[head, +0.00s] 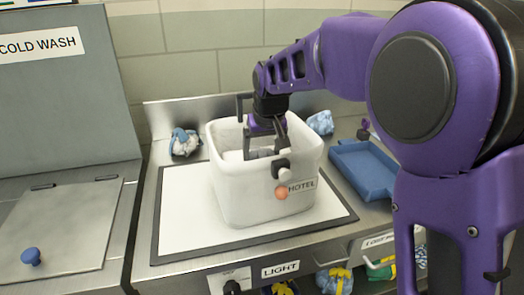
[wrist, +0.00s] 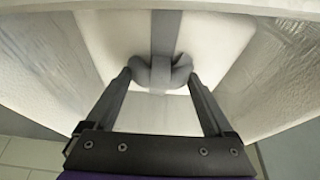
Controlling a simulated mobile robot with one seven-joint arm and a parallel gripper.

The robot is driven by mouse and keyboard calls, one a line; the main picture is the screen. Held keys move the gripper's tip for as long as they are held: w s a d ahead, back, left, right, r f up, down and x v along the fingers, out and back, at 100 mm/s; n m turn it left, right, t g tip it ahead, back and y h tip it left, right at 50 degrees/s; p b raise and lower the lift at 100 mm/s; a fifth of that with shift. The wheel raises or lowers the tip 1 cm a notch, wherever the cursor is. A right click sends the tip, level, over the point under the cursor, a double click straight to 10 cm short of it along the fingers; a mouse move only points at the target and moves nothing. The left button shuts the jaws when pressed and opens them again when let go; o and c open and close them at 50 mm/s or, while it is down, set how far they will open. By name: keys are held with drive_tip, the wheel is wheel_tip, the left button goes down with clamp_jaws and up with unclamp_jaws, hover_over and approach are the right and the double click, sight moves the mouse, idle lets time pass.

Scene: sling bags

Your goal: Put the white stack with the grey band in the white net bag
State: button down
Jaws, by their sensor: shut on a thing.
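A white open-topped bag (head: 250,200) with a HOTEL tag stands on the light mat; a net weave cannot be made out. My gripper (head: 262,152) reaches down inside its mouth. In the wrist view the white stack (wrist: 115,35) lies inside the bag, between its pale walls (wrist: 268,75). A grey band (wrist: 165,30) crosses the stack and ends in a grey knot (wrist: 160,74). My gripper (wrist: 159,80) has its fingers on either side of this knot and is shut on it. In the head view the bag's front wall hides most of the stack.
A blue tray (head: 365,170) is right of the bag. Crumpled cloth bundles lie behind it at left (head: 184,143) and right (head: 320,122). A COLD WASH panel (head: 60,90) and a lid with a blue knob (head: 31,256) are at left. Bins below the front edge hold coloured bundles.

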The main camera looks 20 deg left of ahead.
drive_tip(key=shift+f+b, duration=0.35)
drive_tip(key=shift+f, duration=0.2)
unclamp_jaws()
drive_tip(key=p+v, duration=0.2)
drive_tip(key=v, duration=1.1)
drive_tip(key=shift+w+a+r, duration=0.1)
drive_tip(key=shift+r, duration=0.05)
